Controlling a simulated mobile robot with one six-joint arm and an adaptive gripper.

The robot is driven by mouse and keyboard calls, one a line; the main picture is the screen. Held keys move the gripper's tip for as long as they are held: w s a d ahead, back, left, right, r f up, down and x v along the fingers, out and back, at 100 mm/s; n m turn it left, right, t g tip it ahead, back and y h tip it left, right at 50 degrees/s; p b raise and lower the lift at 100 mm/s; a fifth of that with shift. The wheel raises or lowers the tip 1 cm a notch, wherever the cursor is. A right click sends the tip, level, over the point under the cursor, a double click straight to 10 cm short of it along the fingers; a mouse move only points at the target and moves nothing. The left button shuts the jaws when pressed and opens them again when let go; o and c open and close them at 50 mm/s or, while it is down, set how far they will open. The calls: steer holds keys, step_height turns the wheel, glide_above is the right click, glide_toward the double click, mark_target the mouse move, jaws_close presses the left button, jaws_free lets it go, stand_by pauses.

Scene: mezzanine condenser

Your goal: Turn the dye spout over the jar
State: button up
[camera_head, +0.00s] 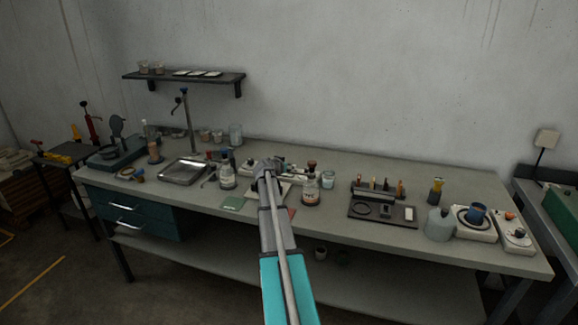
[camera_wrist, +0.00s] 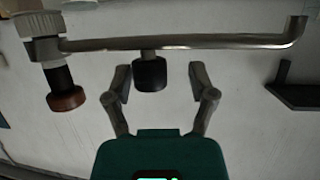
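In the wrist view the dye spout (camera_wrist: 215,42) is a thin metal tube lying across the top, with a bent tip at right and a pale collar at left. A black knob (camera_wrist: 149,75) sticks out from the tube. A reddish-brown knob (camera_wrist: 66,101) is at the collar end. My gripper (camera_wrist: 160,74) is open, with its fingers on either side of the black knob and gaps showing. In the head view my gripper (camera_head: 265,176) is above the bench and partly hides the spout area. A clear jar (camera_head: 328,178) stands to its right; I cannot tell whether it is the task's jar.
A brown-topped bottle (camera_head: 311,189) and a dark-capped bottle (camera_head: 227,177) stand close to my gripper. A metal tray (camera_head: 184,173) is farther left, and a dark tool rack (camera_head: 382,211) is to the right. A wall shelf (camera_head: 185,76) is above. Bare bench (camera_head: 365,170) shows behind the rack.

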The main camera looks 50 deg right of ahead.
steer(key=shift+s, duration=0.25)
steer(key=shift+r, duration=0.1)
